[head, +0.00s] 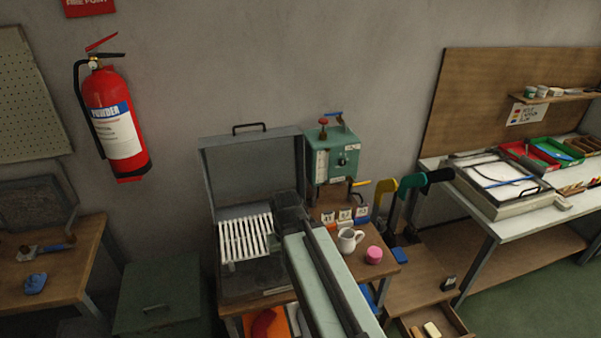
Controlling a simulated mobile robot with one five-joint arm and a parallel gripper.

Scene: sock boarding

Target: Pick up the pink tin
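The pink tin (373,255) is a small, short round tin. It stands upright near the front right of the small wooden table, just right of a white mug (349,240). My arm reaches up from the bottom of the head view, left of the tin. My gripper (290,214) seems to be the dark part at the arm's far end, over the metal box and apart from the tin. Its fingers cannot be made out.
An open metal box (251,171) with a white ribbed rack (245,238) stands left of my arm. A green machine (332,158) and small number cards (345,215) are behind the mug. Coloured boards (411,184) stand right of the tin. An open drawer (457,318) is below right.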

